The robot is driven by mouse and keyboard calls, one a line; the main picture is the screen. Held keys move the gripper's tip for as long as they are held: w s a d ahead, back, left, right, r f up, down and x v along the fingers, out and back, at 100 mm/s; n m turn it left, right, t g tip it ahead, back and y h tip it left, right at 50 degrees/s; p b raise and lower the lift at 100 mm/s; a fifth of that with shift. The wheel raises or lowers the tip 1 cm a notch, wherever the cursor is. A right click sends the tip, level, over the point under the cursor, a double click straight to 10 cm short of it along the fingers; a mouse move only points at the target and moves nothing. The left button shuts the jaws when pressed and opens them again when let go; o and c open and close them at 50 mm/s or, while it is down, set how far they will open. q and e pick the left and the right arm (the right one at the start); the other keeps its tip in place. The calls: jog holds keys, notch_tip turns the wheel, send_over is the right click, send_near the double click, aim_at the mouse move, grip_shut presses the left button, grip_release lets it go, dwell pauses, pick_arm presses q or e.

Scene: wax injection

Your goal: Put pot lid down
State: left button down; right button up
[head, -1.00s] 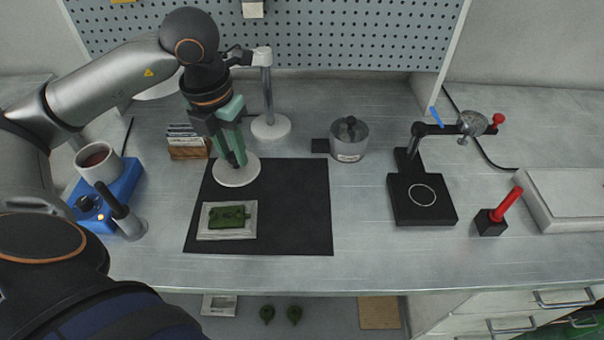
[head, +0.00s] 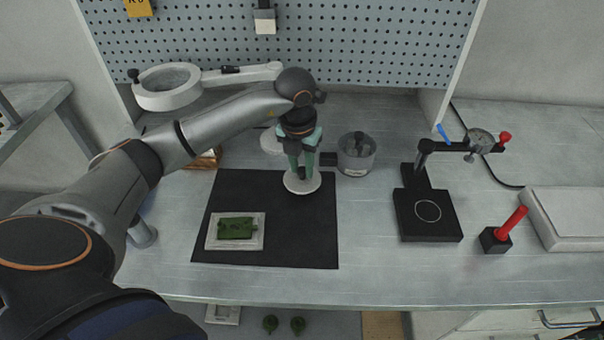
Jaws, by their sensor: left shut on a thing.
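The pot lid (head: 302,184) is a pale round disc with a dark knob. It is at the top right part of the black mat (head: 290,235) in the head view. My left gripper (head: 302,172), with green fingers, comes down from above and is shut on the lid's knob. The fingers hide part of the knob. I cannot tell whether the lid touches the mat or hangs just above it. My right gripper is not in view.
A grey pot (head: 357,155) stands just right of the lid. A pale tray (head: 211,234) with a green piece (head: 237,228) lies on the mat. A black stand (head: 428,212) and a red-handled tool (head: 512,222) are further right. Bare bench lies between mat and stand.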

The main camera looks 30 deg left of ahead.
aim_at(301, 171)
pick_arm(q)
notch_tip(301, 171, down, 3)
jog(key=shift+f, duration=0.1)
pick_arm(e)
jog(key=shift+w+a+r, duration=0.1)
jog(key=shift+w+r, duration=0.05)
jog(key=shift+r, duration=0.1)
pick_arm(q)
jog(key=shift+f, duration=0.2)
jog(key=c, duration=0.6)
grip_release()
jog(key=shift+r, duration=0.1)
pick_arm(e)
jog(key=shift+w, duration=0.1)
